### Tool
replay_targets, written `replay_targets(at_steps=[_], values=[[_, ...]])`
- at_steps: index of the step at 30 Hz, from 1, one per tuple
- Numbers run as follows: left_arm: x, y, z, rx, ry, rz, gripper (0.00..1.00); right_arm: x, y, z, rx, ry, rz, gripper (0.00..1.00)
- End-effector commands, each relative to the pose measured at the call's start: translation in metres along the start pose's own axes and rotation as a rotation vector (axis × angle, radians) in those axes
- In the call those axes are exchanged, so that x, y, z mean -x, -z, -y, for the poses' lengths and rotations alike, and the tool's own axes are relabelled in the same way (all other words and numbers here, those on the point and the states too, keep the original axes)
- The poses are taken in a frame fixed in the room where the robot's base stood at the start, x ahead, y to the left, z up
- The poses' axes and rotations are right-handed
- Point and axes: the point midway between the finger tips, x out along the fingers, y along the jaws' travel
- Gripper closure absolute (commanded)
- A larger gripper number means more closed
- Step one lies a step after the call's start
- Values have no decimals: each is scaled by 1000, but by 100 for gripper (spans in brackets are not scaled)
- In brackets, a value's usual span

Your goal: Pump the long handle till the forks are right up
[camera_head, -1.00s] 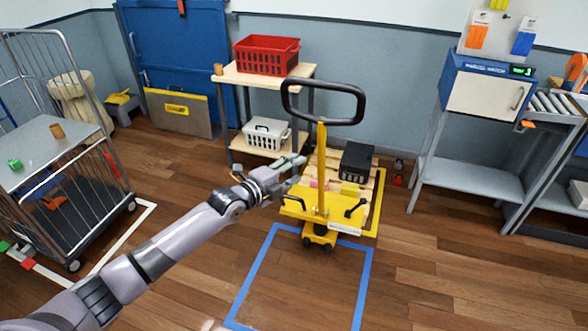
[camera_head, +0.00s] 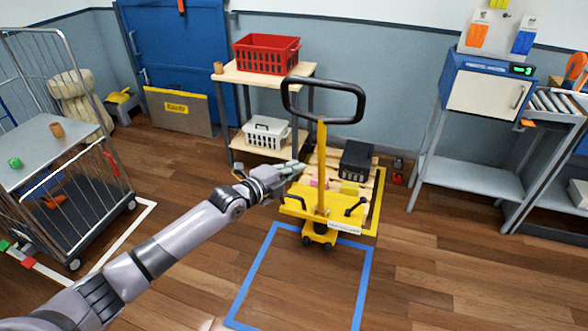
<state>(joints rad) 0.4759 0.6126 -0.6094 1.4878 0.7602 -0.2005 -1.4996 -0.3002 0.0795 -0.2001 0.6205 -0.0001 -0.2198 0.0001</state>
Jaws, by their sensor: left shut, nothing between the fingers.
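The yellow pallet truck (camera_head: 320,236) stands in the middle, at the far edge of a blue floor outline. Its long yellow handle (camera_head: 322,160) stands upright and ends in a black loop grip (camera_head: 323,120). A wooden pallet (camera_head: 365,185) lies behind the truck body; the forks are hidden, so I cannot tell their height. My left gripper (camera_head: 296,167) is shut and empty, just left of the handle shaft and below the loop; it looks apart from the shaft. My right gripper is out of view.
A black crate (camera_head: 357,159) is on the pallet. Behind stands a shelf table (camera_head: 298,77) with a red basket (camera_head: 267,55) above and a white basket (camera_head: 266,132) below. A wire cart (camera_head: 85,205) is at left, a grey bench (camera_head: 465,178) at right. The blue-outlined floor (camera_head: 300,285) is clear.

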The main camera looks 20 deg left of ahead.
Motion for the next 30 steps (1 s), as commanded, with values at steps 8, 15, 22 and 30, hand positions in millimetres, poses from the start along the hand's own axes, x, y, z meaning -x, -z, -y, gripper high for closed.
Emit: replay_targets(at_steps=[8, 15, 22, 30], values=[[0, 0, 0, 0, 0, 0, 100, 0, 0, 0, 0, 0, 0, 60], [0, 0, 0, 0, 0, 0, 100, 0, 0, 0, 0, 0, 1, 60], [0, 0, 0, 0, 0, 0, 100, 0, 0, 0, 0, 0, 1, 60], [0, 0, 0, 0, 0, 0, 85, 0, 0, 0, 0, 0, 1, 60]])
